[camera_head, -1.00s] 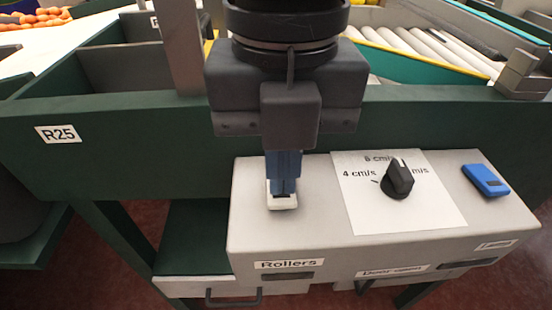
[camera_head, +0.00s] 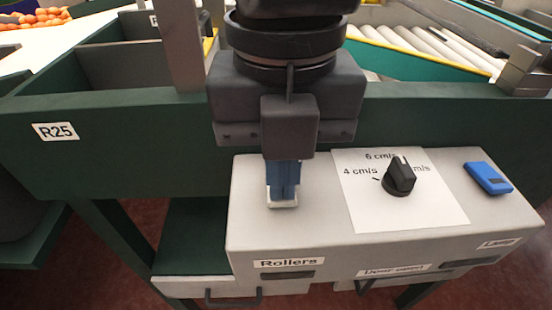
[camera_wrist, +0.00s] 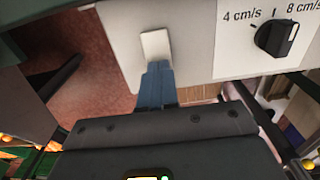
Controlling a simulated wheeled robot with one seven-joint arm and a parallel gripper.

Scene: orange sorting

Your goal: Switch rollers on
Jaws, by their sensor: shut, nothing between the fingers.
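My gripper (camera_head: 284,196) is shut, with its blue fingers together and nothing between them. It points down at the white rocker switch (camera_head: 283,205) on the left part of the grey control box (camera_head: 330,235), above the "Rollers" label (camera_head: 289,263). The fingertips cover most of the switch in the head view and seem at or just above it. In the wrist view the white switch (camera_wrist: 155,45) lies just beyond the blue fingertips (camera_wrist: 157,68). I cannot tell whether they touch, or which way the switch is tipped.
A black speed knob (camera_head: 400,177) stands on a white card to the right. A blue switch (camera_head: 488,178) is at the box's right end. A green frame (camera_head: 150,125) labelled R25 runs behind the box. White rollers (camera_head: 430,45) lie at the back right.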

